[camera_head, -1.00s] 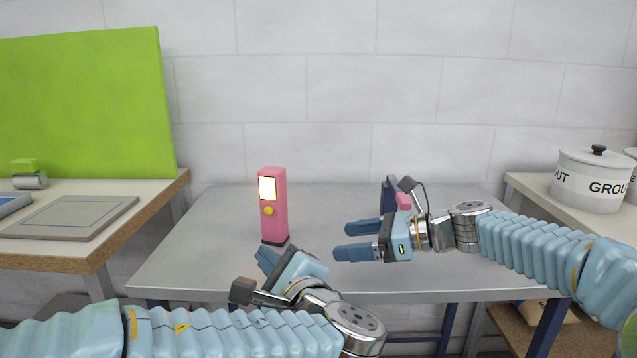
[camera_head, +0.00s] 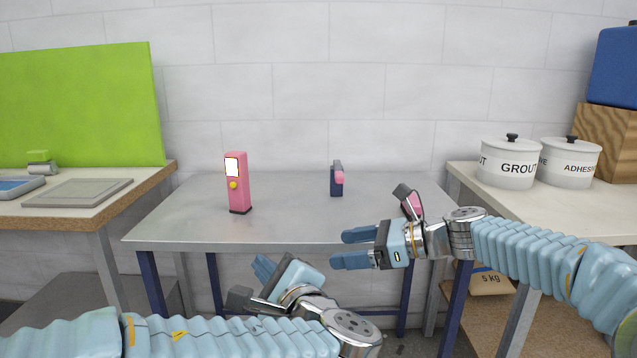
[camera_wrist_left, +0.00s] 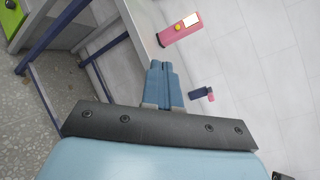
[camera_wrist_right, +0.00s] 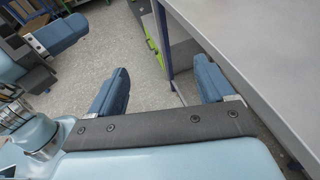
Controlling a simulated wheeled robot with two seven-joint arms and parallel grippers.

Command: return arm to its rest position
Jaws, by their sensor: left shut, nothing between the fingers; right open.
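My left gripper (camera_head: 264,267) is in front of the grey table's near edge, low in the head view. Its fingers are shut together with nothing between them, as the left wrist view (camera_wrist_left: 160,66) shows. My right gripper (camera_head: 343,249) is open and empty, with its fingers apart and pointing left, near the table's front edge. The right wrist view (camera_wrist_right: 160,82) shows bare floor and the table edge beyond its fingers.
On the grey table (camera_head: 290,220) stand a pink device (camera_head: 237,184) with a lit screen and a small dark-blue and pink item (camera_head: 337,180). Another pink item (camera_head: 412,204) is partly hidden behind my right wrist. Side counters hold a grey tray (camera_head: 78,193) and white pots (camera_head: 508,162).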

